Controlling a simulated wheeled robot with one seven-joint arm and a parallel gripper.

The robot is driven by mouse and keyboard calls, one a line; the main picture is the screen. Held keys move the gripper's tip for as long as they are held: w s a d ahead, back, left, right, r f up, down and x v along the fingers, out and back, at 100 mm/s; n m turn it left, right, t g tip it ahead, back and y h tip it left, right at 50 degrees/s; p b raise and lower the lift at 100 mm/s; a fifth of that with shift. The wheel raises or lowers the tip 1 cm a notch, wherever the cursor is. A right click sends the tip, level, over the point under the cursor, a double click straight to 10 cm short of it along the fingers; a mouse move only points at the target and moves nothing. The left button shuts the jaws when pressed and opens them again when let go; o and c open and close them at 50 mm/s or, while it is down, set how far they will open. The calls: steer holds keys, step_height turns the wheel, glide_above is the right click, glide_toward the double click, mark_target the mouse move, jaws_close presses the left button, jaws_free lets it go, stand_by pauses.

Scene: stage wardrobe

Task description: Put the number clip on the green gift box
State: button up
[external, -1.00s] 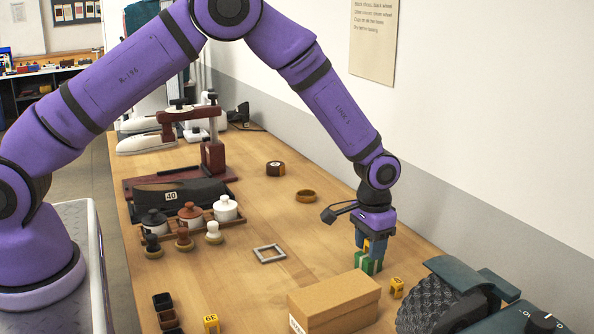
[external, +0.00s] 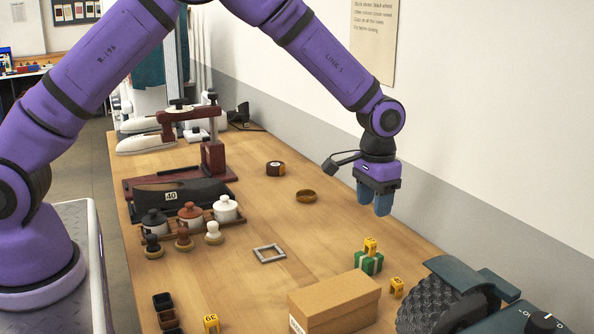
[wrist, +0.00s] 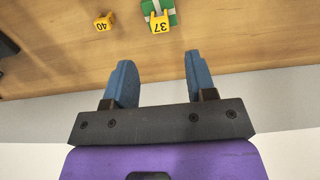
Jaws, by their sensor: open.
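The green gift box (external: 368,263) with a pale ribbon sits on the table behind the cardboard box. A yellow number clip (external: 370,245) rests on top of the green box. In the wrist view this clip (wrist: 159,22) reads 37 and lies over the green gift box (wrist: 171,15). My gripper (external: 374,208) is open and empty, in the air above the green box and apart from it. Its blue fingers (wrist: 158,75) are spread in the wrist view with nothing between them.
Other yellow number clips stand on the table, one right of the cardboard box (external: 335,302) and one at the front (external: 211,323). The clip by the box reads 40 in the wrist view (wrist: 104,22). A dark roller machine (external: 445,300) stands at front right. A grey frame (external: 269,254) lies mid-table.

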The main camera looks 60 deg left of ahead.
steer(key=s+a+r+t, duration=0.1)
steer(key=s+a+r, duration=0.3)
steer(key=s+r, duration=0.7)
steer(key=s+a+r+t, duration=0.1)
steer(key=s+a+r, duration=0.45)
steer(key=r, duration=0.85)
steer(key=s+a+r+t, duration=0.1)
steer(key=s, duration=1.3)
steer(key=s+a+r+t, duration=0.1)
steer(key=s+r+t, duration=0.1)
steer(key=s, duration=1.3)
steer(key=shift+s+a+r, duration=0.15)
steer(key=shift+s+a, duration=0.15)
